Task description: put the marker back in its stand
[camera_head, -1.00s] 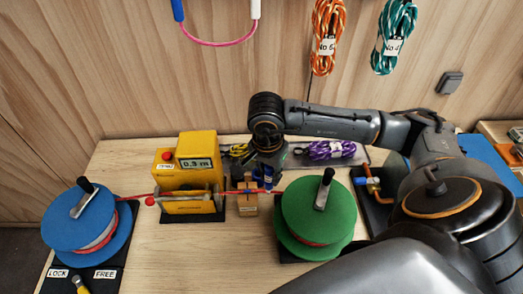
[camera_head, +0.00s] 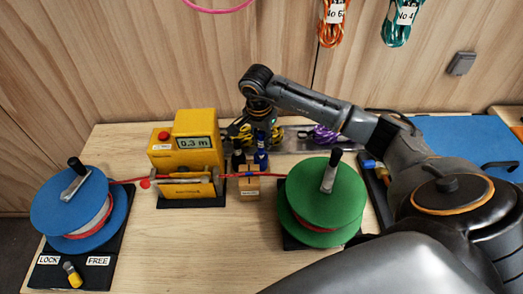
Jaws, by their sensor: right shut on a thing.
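The small wooden marker stand (camera_head: 248,186) has a white label on its front and stands on the table between the yellow measuring device and the green reel. My right gripper (camera_head: 261,146) points down just behind and above the stand. It is shut on a blue marker (camera_head: 261,160), which is roughly upright over the stand's right side. I cannot tell whether the marker's lower end is in the stand or behind it. A darker upright shape (camera_head: 239,162) shows at the stand's left side. My left gripper is not in view.
A red rope (camera_head: 128,181) runs from the blue reel (camera_head: 78,212) through the yellow device (camera_head: 194,150) and past the stand to the green reel (camera_head: 322,205). Purple cord (camera_head: 326,135) lies behind. The front middle of the table is bare.

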